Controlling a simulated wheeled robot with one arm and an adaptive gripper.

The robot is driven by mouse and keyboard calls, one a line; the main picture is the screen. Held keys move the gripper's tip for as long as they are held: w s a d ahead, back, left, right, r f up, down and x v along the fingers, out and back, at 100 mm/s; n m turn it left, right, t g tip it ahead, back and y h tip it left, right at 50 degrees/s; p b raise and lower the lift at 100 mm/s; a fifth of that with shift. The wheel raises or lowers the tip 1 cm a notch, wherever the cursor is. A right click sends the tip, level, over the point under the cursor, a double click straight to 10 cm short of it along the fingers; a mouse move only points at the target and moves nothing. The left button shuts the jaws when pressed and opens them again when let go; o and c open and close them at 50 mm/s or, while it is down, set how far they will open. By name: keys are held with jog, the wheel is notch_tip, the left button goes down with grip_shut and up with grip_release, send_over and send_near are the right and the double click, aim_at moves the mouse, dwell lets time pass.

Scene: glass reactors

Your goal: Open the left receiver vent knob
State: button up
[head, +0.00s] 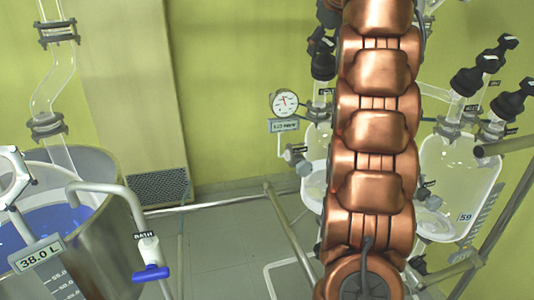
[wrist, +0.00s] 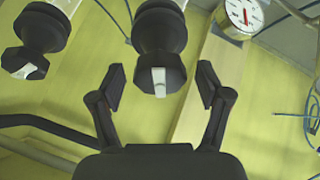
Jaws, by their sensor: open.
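In the wrist view my gripper (wrist: 161,84) is open and empty, one finger on each side. A black knob (wrist: 160,42) with a white pointer on its end hangs between the fingers and slightly beyond them, with gaps on both sides. A second black knob (wrist: 38,32) is to its left. In the head view the left receiver (head: 316,140) is partly hidden behind my copper arm, with black knobs (head: 322,64) above it at the arm's left edge. My gripper is hidden there. I cannot read which knob is the vent.
A round pressure gauge (head: 284,103) is just left of the receiver; a gauge also shows in the wrist view (wrist: 242,14). The right receiver (head: 458,165) carries several black knobs (head: 468,80). Metal frame rails (head: 290,232) run below. A bath vessel (head: 110,235) stands at left.

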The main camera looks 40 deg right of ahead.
jog(key=m, duration=0.3)
jog(key=shift+s+m+h, duration=0.1)
jog(key=shift+m+h, duration=0.2)
jog(key=shift+h, duration=0.1)
jog(key=shift+r+m, duration=0.1)
jog(key=shift+m, duration=0.2)
jog(key=m+p, duration=0.2)
jog(key=m, duration=0.1)
jog(key=shift+g+h, duration=0.3)
jog(key=shift+h, duration=0.1)
jog(key=shift+m+p, duration=0.85)
jog(key=shift+m, duration=0.35)
jog(key=shift+m+h+p, duration=0.3)
